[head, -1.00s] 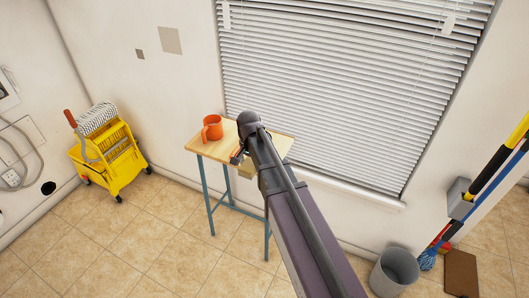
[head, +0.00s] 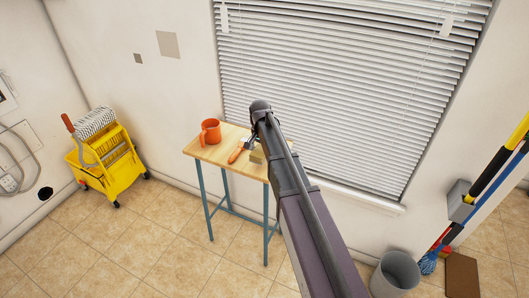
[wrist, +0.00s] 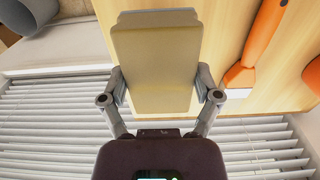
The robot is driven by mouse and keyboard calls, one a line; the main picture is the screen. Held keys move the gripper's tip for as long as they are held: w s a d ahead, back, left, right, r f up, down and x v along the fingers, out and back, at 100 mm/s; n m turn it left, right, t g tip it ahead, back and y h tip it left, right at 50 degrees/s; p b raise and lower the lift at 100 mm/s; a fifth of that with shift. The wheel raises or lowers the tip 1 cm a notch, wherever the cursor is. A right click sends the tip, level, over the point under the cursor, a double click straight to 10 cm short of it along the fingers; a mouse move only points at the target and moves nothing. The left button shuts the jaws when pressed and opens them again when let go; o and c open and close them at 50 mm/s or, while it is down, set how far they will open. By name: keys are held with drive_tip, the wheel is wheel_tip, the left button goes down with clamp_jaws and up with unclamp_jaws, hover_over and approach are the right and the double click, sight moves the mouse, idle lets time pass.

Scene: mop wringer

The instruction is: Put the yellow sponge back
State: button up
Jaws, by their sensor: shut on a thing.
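The sponge (wrist: 155,60), a pale yellow block with a greyish edge, sits between the two fingers of my gripper (wrist: 163,88) in the wrist view. My gripper is shut on it, one finger pressing each side. In the head view the sponge (head: 257,156) shows as a small tan block at the right part of the wooden table (head: 215,158), partly hidden by my arm. I cannot tell whether it touches the tabletop.
An orange-handled tool (head: 237,154) lies on the table left of the sponge, with an orange mug (head: 210,131) further left. Window blinds (head: 340,90) are behind the table. A yellow mop wringer (head: 107,165) stands left; a grey bin (head: 396,271) stands right.

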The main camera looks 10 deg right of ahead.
drive_tip(key=shift+w+d+f, duration=0.1)
drive_tip(key=shift+w+d, duration=0.4)
drive_tip(key=shift+w, duration=0.25)
drive_tip(key=shift+w+d+f, duration=0.1)
drive_tip(key=shift+w+d, duration=0.35)
drive_tip(key=shift+w, duration=0.25)
drive_tip(key=shift+w+d, duration=0.25)
drive_tip(key=shift+w, duration=0.25)
drive_tip(key=shift+w+d+f+b, duration=0.15)
drive_tip(key=shift+f+b, duration=0.15)
drive_tip(key=shift+b, duration=0.15)
wheel_tip(320, 180, down, 3)
drive_tip(key=b, duration=0.3)
drive_tip(key=shift+f, duration=0.1)
drive_tip(key=o, duration=1)
